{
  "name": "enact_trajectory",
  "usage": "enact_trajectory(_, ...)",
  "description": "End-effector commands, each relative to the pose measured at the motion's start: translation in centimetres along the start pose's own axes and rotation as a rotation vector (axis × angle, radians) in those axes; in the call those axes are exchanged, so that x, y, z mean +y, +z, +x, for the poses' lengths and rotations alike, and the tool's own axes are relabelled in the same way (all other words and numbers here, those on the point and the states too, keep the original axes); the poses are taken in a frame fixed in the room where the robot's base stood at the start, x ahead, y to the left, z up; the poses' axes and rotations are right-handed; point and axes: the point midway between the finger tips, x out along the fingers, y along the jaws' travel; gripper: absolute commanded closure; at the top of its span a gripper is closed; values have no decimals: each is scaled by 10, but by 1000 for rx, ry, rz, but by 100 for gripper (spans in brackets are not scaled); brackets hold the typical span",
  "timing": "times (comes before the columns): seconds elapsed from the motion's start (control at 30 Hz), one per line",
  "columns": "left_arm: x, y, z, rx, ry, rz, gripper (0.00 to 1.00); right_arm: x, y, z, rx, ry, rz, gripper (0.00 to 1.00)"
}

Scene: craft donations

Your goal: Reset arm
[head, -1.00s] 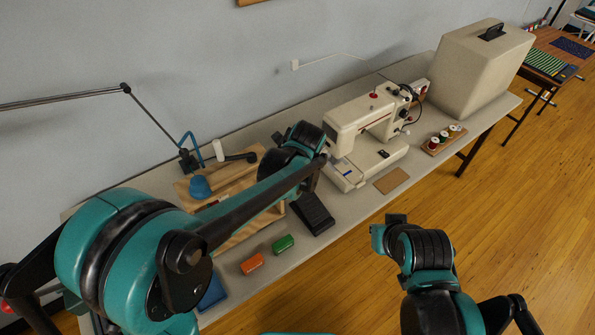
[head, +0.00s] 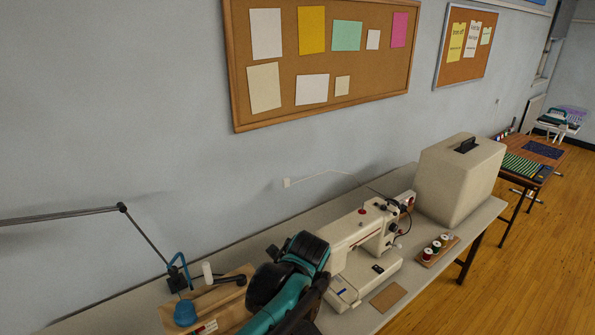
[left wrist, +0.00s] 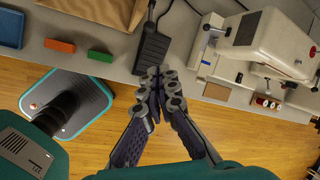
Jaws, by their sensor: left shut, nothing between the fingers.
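My left arm (head: 290,275) reaches in from the bottom of the head view, beside the sewing machine. Its fingers are hidden there. In the left wrist view my left gripper (left wrist: 160,88) is shut and empty, with its fingertips together. It is over the front edge of the table, near a black foot pedal (left wrist: 152,45). My right gripper is not in view.
A white sewing machine (head: 350,245) and its beige case (head: 458,185) stand on the table (head: 318,210). Thread spools stand on a small board (head: 432,258). An orange block (left wrist: 60,46) and a green block (left wrist: 100,56) lie near the table edge. A lamp arm (head: 60,215) crosses at left.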

Motion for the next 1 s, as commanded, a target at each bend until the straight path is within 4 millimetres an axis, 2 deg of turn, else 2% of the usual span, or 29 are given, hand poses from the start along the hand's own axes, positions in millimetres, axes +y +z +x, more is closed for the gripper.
enact_trajectory(0.17, 48, 37, -4, 20, -28, -362, 100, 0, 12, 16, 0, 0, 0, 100)
enact_trajectory(0.3, 108, 68, -6, 53, -65, -811, 100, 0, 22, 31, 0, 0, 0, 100)
enact_trajectory(0.5, 190, 90, 5, 120, -118, -1434, 100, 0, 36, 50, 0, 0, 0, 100)
enact_trajectory(0.6, 220, 93, 13, 154, -139, -1675, 100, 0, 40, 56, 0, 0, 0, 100)
enact_trajectory(0.7, 239, 94, 19, 181, -154, -1840, 100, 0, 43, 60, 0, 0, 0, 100)
enact_trajectory(0.8, 248, 94, 23, 197, -161, -1929, 100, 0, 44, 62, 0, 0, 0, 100)
enact_trajectory(1.0, 250, 94, 23, 201, -163, -1949, 100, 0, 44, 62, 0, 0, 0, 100)
